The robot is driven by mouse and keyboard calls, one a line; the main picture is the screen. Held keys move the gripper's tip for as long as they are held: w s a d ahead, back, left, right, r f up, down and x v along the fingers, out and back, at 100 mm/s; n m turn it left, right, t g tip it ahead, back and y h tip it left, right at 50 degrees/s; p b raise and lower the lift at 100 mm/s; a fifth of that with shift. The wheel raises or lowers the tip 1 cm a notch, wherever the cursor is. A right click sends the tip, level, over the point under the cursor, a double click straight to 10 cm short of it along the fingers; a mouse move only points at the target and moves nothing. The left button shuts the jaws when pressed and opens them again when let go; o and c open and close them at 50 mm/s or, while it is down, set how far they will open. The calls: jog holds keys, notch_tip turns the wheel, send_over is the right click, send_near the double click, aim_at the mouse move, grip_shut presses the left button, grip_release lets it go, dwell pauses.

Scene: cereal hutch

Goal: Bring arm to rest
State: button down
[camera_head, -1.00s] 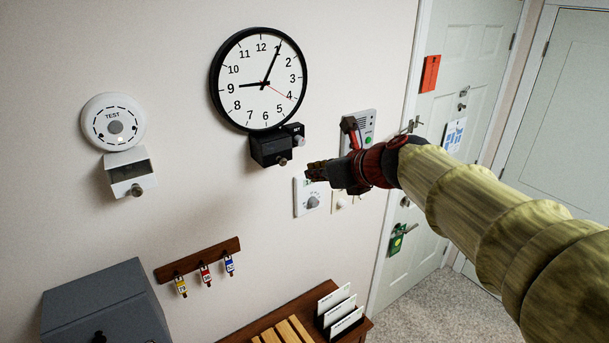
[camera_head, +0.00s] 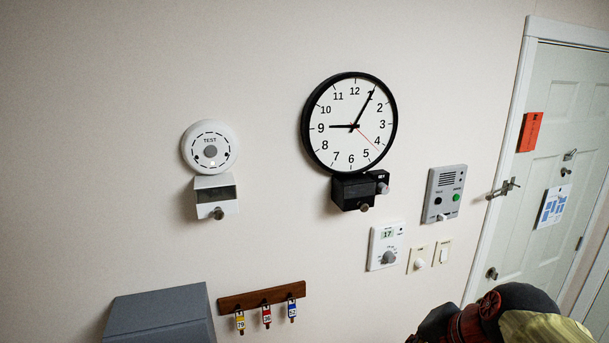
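My arm shows only at the bottom right edge of the head view, as a red and black wrist joint (camera_head: 487,312) and part of a yellowish sleeve. The wrist is low, below the light switches and in front of the wall and door. My gripper's fingers are not clearly visible; they are cut off by the bottom edge or hidden by the wrist. I cannot see anything held.
A wall clock (camera_head: 350,126) hangs above a black box (camera_head: 352,190). Left are a round tester (camera_head: 210,147) and a key rack (camera_head: 261,297). A thermostat (camera_head: 385,247) and intercom (camera_head: 443,193) are near the door (camera_head: 563,150). A grey box (camera_head: 160,315) is lower left.

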jog(key=s+f+n+h+b, duration=0.1)
jog(key=s+f+n+b, duration=0.3)
jog(key=f, duration=0.7)
jog(key=s+f+n+h+b, duration=0.1)
jog(key=s+f+n+b, duration=0.4)
jog(key=s+f+b, duration=0.3)
notch_tip(320, 180, down, 4)
jog(key=b, duration=0.5)
jog(key=shift+s+a+r+n+g, duration=0.2)
jog(key=shift+s+a+n+g, duration=0.1)
jog(key=shift+a, duration=0.1)
